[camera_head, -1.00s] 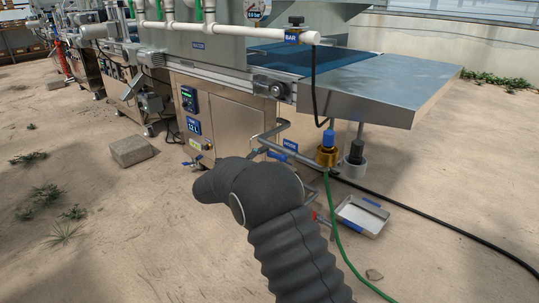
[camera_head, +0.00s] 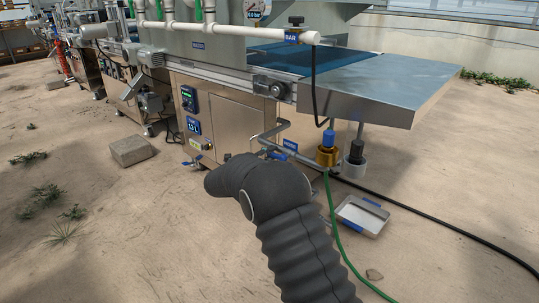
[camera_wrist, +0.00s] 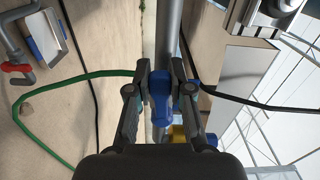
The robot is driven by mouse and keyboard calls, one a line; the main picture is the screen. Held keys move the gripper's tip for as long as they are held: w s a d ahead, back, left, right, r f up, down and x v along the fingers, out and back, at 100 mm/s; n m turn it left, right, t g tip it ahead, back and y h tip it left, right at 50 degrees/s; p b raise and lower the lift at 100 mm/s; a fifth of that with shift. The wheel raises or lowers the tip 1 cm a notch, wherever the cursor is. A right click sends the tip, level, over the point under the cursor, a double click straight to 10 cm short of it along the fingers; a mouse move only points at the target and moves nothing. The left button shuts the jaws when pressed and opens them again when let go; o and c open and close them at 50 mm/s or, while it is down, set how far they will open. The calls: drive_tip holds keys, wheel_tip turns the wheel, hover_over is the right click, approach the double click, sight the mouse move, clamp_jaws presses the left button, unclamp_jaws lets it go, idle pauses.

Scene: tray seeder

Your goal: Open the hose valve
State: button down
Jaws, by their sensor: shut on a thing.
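A blue valve handle (camera_wrist: 160,92) sits between the fingers of my gripper (camera_wrist: 161,88) in the wrist view. The fingers are closed against its two sides. The handle looks roughly in line with the grey pipe (camera_wrist: 168,35) behind it. In the head view, a blue handle (camera_head: 277,155) shows on the pipe below the blue label plate (camera_head: 290,146), just above my arm. My gripper is hidden behind my dark arm sleeve in that view. A green hose (camera_head: 335,225) hangs from the yellow fitting with the blue top (camera_head: 328,140).
A red-handled valve (camera_wrist: 17,67) shows at the left of the wrist view. A shallow metal tray (camera_head: 344,224) lies on the ground. A black hose (camera_head: 430,212) runs right. The metal machine (camera_head: 225,115) stands behind; a concrete block (camera_head: 129,151) lies left.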

drive_tip(key=shift+f+b, duration=0.1)
drive_tip(key=shift+b, duration=0.45)
drive_tip(key=shift+m+b, duration=0.4)
drive_tip(key=shift+b, duration=0.05)
drive_tip(key=shift+r, duration=0.4)
drive_tip(key=c, duration=1)
unclamp_jaws()
drive_tip(key=shift+s, duration=0.1)
drive_tip(key=v, duration=1.2)
drive_tip(key=shift+a+f, duration=0.1)
